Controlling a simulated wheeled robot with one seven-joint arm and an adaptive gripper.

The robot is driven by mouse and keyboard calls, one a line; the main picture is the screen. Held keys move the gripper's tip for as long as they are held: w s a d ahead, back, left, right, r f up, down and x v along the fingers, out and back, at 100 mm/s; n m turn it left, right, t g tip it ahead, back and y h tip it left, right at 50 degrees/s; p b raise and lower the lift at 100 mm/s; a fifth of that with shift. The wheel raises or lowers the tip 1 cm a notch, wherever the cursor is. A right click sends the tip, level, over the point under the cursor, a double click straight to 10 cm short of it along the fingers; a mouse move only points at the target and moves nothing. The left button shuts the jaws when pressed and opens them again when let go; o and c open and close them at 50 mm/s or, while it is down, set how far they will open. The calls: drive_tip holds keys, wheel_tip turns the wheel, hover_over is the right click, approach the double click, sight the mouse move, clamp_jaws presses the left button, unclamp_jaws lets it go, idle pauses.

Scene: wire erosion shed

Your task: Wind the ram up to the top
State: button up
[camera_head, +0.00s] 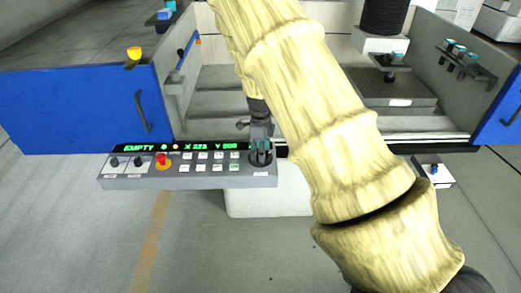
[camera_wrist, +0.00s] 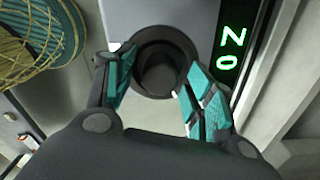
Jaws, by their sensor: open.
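My gripper (camera_head: 261,150) is at the right end of the grey control panel (camera_head: 190,182), pointing down. In the wrist view my gripper (camera_wrist: 160,62) is open, its teal-padded fingers on either side of a round black control with a dark hollow-looking centre (camera_wrist: 165,75). Whether either finger touches it is unclear. The green display (camera_head: 180,148) reads EMPTY and further characters. A black ribbed column above a white head (camera_head: 375,43), apparently the ram, stands over the dark plate (camera_head: 395,90) in the machine; its top is cut off.
The panel carries a red button (camera_head: 162,160), two dark knobs at its left and several small buttons. Blue doors (camera_head: 80,110) stand open on both sides of the machine. My arm hides part of the work area.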

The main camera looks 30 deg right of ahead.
drive_tip(key=c, duration=1)
